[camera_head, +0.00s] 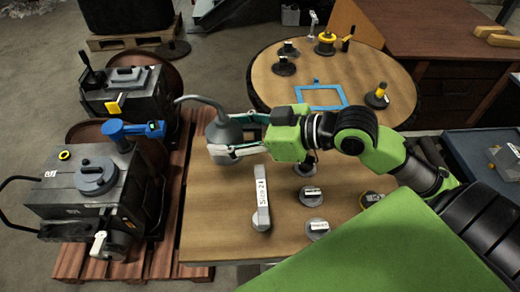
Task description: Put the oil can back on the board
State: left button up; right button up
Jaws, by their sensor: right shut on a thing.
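The oil can (217,130) is grey with a long curved spout that reaches left over the engine side. My right gripper (238,138), on a green arm from the right, is shut on the oil can at the left part of the wooden table. I cannot tell whether the can touches the tabletop. A round wooden board (375,68) stands behind, with a blue square outline (320,97) on it. My left gripper is not in view.
A tool labelled "Size 24" (262,195) and several labelled round pieces, one of them here (312,196), lie on the table (215,225). Several small tools stand on the board.

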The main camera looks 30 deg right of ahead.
jog(key=w+d+f, duration=0.1)
jog(key=d+f, duration=0.2)
jog(key=w+d+f, duration=0.1)
jog(key=d+f, duration=0.2)
jog(key=f, duration=0.1)
jog(key=w+d+f+p, duration=0.1)
jog(key=d+f, duration=0.2)
jog(key=shift+w+d+f, duration=0.15)
jog(key=shift+d+f, duration=0.05)
jog(key=shift+f, duration=0.2)
jog(key=shift+f, duration=0.1)
jog(key=o, duration=1.2)
jog(key=shift+f, duration=0.15)
jog(key=o, duration=0.4)
jog(key=shift+r, duration=0.2)
